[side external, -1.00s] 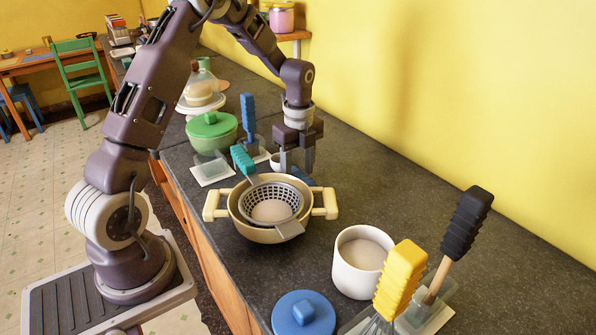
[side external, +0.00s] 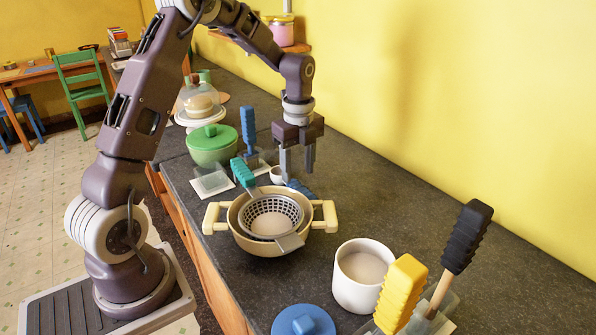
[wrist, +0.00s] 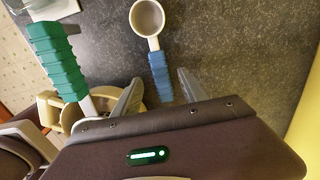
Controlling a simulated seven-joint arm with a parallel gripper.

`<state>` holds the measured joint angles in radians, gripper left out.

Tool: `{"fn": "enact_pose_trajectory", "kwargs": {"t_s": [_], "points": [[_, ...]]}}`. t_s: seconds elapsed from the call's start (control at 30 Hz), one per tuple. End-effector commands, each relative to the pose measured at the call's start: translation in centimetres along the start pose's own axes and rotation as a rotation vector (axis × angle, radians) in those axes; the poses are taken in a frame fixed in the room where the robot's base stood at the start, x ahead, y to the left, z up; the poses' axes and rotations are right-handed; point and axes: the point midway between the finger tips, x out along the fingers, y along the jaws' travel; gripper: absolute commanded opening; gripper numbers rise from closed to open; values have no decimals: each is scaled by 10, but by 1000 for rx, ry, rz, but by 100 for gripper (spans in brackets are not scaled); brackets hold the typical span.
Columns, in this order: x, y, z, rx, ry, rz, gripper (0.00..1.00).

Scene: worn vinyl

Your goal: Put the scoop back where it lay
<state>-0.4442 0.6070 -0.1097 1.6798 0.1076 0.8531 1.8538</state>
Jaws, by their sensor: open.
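The scoop, with a white cup (wrist: 147,18) and a ribbed blue handle (wrist: 160,76), lies on the dark counter in the wrist view. In the side view its cup (side external: 277,174) and handle (side external: 300,188) show just behind the cream pot, partly hidden by it. My gripper (side external: 297,167) points down above the scoop and looks clear of it. In the wrist view the open fingers (wrist: 160,90) stand apart, one on each side of the handle, with nothing between them gripped.
A cream pot (side external: 240,232) with a grey strainer (side external: 271,216) stands close in front. A teal handle (wrist: 57,62) rises beside my gripper. A green bowl (side external: 212,151), an upright blue-handled tool (side external: 248,127), a white mug (side external: 357,289) and a blue lid (side external: 303,322) stand around.

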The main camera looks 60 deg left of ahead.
Motion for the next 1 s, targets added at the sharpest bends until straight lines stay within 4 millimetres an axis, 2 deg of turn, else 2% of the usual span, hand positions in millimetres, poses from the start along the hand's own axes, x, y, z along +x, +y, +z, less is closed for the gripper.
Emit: {"fn": "enact_pose_trajectory", "kwargs": {"t_s": [0.6, 1.0], "points": [[-24, 0, 0, 0, 0, -1, 50], [-28, 0, 0, 0, 0, -1, 50]]}}
